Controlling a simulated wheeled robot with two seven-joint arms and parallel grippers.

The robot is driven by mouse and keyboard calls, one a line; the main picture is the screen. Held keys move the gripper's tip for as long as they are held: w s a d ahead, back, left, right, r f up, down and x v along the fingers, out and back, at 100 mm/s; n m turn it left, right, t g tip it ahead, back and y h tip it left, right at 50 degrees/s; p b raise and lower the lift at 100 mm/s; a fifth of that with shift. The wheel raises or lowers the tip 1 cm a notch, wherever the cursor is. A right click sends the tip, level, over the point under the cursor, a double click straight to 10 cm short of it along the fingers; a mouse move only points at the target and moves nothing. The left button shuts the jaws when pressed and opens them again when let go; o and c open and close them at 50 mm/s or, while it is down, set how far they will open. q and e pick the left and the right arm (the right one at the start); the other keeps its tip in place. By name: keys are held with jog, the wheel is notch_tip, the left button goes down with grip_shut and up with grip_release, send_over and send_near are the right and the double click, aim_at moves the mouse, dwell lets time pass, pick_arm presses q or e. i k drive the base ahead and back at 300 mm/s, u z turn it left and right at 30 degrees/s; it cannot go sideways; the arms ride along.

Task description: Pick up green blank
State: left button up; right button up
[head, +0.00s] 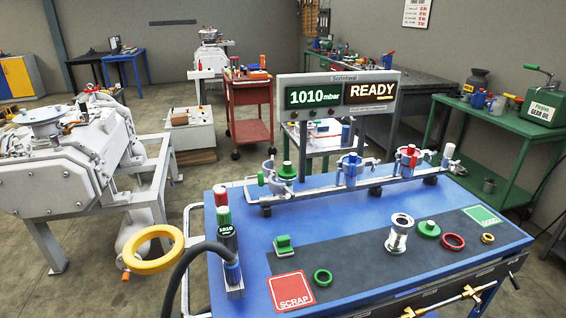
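A green round disc with a raised knob (428,228) lies flat on the dark mat at the right half of the blue table. It looks like the green blank. A silver flanged spool (398,234) stands upright just left of it, and a red ring (453,241) lies just right of it. Another green piece, blocky with a small top (284,246), sits farther left near the mat's edge. A green ring (323,277) lies near the front. Neither of my grippers shows in the head view.
A pipe manifold with several valves (350,178) runs along the table's back under a display reading 1010 mbar and READY (340,93). A gauge with a black hose (229,240) stands at the left.

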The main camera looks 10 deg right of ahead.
aim_at(285, 172)
jog(key=u, duration=1.95)
jog(key=i, duration=1.9)
jog(key=z, duration=2.7)
